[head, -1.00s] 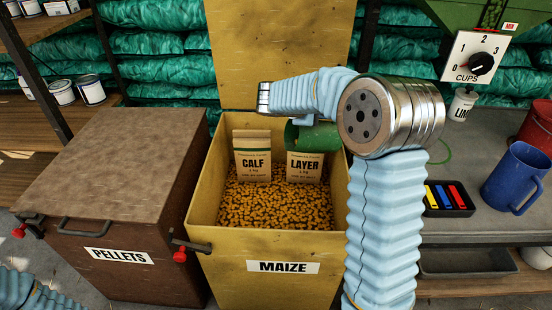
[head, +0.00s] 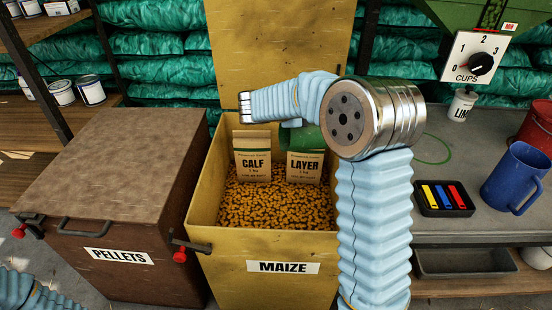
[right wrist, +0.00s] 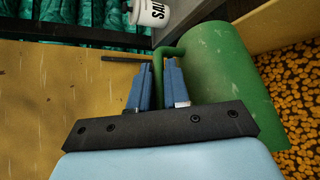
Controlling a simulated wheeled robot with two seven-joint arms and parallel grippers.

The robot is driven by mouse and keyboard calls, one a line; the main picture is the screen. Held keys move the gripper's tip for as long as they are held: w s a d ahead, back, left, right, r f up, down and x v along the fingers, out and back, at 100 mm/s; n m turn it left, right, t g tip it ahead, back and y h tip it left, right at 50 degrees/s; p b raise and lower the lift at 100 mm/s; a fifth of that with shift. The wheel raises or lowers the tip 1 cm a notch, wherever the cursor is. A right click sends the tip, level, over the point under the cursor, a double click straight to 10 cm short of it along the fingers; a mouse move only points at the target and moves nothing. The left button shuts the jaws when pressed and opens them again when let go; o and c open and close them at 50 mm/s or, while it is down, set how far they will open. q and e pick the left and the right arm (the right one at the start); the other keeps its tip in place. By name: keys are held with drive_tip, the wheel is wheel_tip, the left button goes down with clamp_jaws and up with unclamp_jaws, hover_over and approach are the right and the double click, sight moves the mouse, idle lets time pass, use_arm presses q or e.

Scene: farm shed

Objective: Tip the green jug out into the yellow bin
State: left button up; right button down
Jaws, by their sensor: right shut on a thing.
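The yellow bin (head: 215,240), labelled MAIZE, stands open with its lid up at the back. Orange-brown feed fills its lower part, with a CALF bag (head: 252,163) and a LAYER bag (head: 304,166) standing inside. My right gripper (right wrist: 159,68) is shut on the jug's handle. The jug's mouth and contents are hidden. My left gripper is out of view.
A brown PELLETS bin (head: 125,190) with its lid closed stands at the left. At the right, a bench holds a blue jug (head: 514,178), a red container (head: 538,128) and a black tray (head: 446,198) of coloured strips. A dispenser with a dial (head: 478,58) is above.

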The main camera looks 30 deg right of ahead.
drive_tip(key=shift+w+a+r+h, duration=0.2)
drive_tip(key=shift+a+r+h, duration=0.35)
drive_tip(key=shift+a+h, duration=0.2)
drive_tip(key=shift+w+a+r+n+h+b, duration=0.15)
drive_tip(key=shift+a+r+n+h, duration=0.15)
drive_tip(key=shift+a+h, duration=0.25)
drive_tip(key=shift+w+a+r+n+h+b, duration=0.1)
drive_tip(key=shift+a+r+n+h+b, duration=0.15)
drive_tip(key=shift+a, duration=0.4)
idle(0.5)
drive_tip(key=shift+w+a+r+n+t+h, duration=0.15)
drive_tip(key=shift+a+n+h, duration=0.05)
drive_tip(key=shift+a+h, duration=0.45)
drive_tip(key=shift+w+a+r+n+t+h, duration=0.15)
drive_tip(key=shift+a+h, duration=0.3)
drive_tip(key=shift+a, duration=0.3)
drive_tip(key=shift+w+a+r+n+t+h, duration=0.1)
drive_tip(key=shift+a+r+n+h, duration=0.1)
drive_tip(key=shift+a+h, duration=0.45)
idle(1.0)
